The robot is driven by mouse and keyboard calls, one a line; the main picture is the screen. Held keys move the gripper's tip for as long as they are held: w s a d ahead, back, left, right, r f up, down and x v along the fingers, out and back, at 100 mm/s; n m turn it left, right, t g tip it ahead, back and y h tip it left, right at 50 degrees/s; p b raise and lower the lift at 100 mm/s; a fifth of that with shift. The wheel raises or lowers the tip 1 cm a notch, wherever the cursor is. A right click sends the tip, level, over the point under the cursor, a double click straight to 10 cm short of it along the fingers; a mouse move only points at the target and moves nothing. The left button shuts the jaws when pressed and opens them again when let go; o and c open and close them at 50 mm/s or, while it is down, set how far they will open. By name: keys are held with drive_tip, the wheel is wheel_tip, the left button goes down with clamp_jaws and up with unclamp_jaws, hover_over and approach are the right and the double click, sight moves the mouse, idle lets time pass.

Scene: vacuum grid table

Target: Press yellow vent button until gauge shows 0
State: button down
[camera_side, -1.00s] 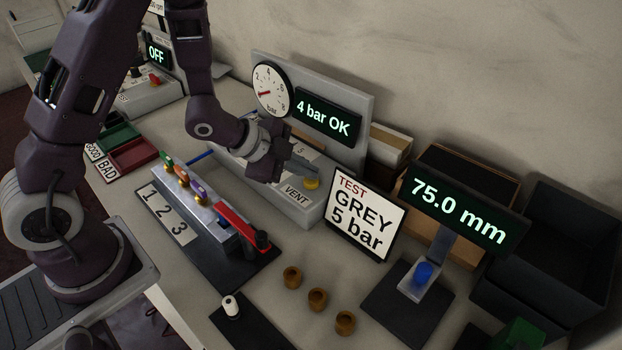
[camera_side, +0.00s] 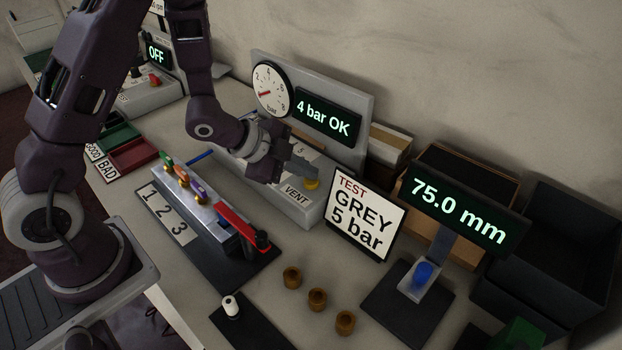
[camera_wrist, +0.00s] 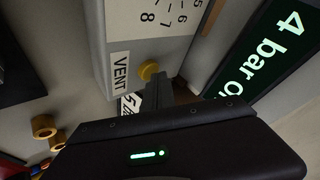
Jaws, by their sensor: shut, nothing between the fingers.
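The yellow vent button (camera_side: 312,184) sits on the grey test unit beside the VENT label (camera_side: 295,194). My gripper (camera_side: 310,173) is shut and empty, with its fingertips right at the button's top; I cannot tell whether they touch it. The wrist view also shows the button (camera_wrist: 148,70) just beyond the fingertips (camera_wrist: 157,82). The round white gauge (camera_side: 271,90) has a red needle pointing left, toward the low end of the dial; its exact reading is too small to tell. The green display (camera_side: 322,117) beside it reads "4 bar OK".
The test card (camera_side: 365,220) reading "GREY 5 bar" stands close to the right of the button. A fixture with a red lever (camera_side: 240,228) is in front. The 75.0 mm display (camera_side: 458,207) and dark bins stand right. Brown rings (camera_side: 317,299) lie in front.

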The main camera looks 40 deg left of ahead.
sight(307, 182)
drive_tip(key=shift+r, duration=0.7)
drive_tip(key=shift+r, duration=2.5)
